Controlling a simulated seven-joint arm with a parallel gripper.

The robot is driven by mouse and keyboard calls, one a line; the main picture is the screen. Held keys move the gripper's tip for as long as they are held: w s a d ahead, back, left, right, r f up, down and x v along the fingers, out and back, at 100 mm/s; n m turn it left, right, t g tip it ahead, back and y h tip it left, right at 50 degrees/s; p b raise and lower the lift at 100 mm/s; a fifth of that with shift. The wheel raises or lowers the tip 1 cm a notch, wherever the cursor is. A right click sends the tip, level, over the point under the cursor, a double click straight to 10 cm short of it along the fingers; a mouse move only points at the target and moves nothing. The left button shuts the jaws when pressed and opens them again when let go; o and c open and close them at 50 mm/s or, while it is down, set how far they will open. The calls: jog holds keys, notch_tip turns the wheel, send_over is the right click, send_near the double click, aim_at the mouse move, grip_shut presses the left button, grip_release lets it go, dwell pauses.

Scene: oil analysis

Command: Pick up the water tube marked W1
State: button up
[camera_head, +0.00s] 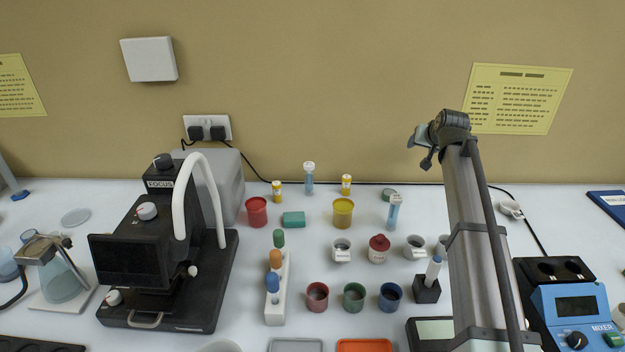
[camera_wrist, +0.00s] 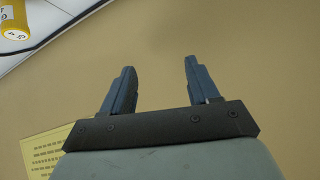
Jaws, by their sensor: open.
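Two slim tubes with white caps and pale blue contents stand on the bench in the head view. One tube (camera_head: 309,178) is at the back centre near the wall, and the other tube (camera_head: 394,212) is further right and nearer. Their markings are too small to read, so I cannot tell which is W1. My gripper (camera_wrist: 160,64) is open and empty in the wrist view, with bare wall behind its fingers. In the head view my gripper (camera_head: 424,142) is raised high at the right, above and apart from both tubes.
Small yellow vials (camera_head: 277,192) (camera_head: 346,184) flank the back tube. A yellow cup (camera_head: 343,213), a red-lidded jar (camera_head: 379,249) and several cups crowd the centre. A rack (camera_head: 276,307) holds coloured-capped tubes. A black microscope (camera_head: 160,250) stands left and a blue mixer (camera_head: 575,315) right.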

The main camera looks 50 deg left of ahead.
jog(key=s+a+n+g, duration=0.2)
jog(key=s+a+n, duration=0.1)
jog(key=s+a, duration=1)
jog(key=n+g+h, duration=0.1)
jog(key=n+h, duration=0.1)
send_near(310, 172)
jog(key=x, duration=0.7)
jog(key=shift+w+f, duration=0.3)
jog(key=shift+f, duration=0.05)
jog(key=shift+s+x, duration=0.1)
jog(key=shift+x, duration=1.2)
jog(key=shift+s+x, duration=0.15)
jog(key=shift+x, duration=1.15)
jog(key=shift+a, duration=0.15)
jog(key=c, duration=1)
jog(key=shift+o, duration=0.2)
